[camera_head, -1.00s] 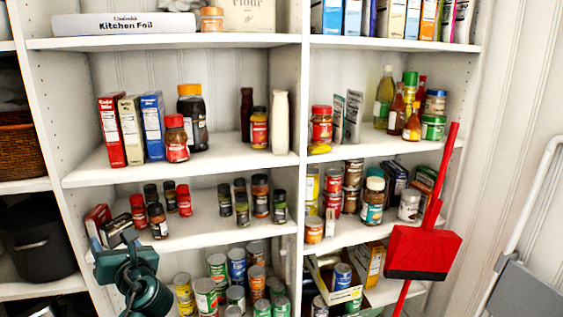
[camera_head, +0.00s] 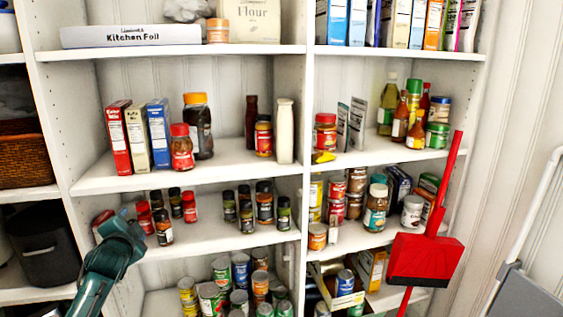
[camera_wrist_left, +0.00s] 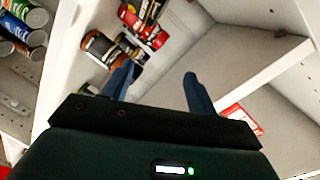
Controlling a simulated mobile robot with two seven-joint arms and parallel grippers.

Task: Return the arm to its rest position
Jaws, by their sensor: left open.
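My left arm is dark teal and comes in from the lower left of the head view. My left gripper (camera_head: 118,226) is in front of the left end of the spice shelf. In the left wrist view my left gripper (camera_wrist_left: 158,82) has its two blue fingers apart, with nothing held between them. A dark jar with an orange label (camera_wrist_left: 103,47) shows just beyond the left finger; I cannot tell whether they touch. In the head view the gripper partly hides a red box (camera_head: 101,222) at the shelf's left end. My right gripper is not in view.
The spice shelf (camera_head: 215,242) holds several small jars, and cans (camera_head: 210,298) stand below it. A shelf upright (camera_head: 52,130) is close to my left arm. A black bin (camera_head: 44,246) stands left of it. A red dustpan (camera_head: 425,258) is at the right.

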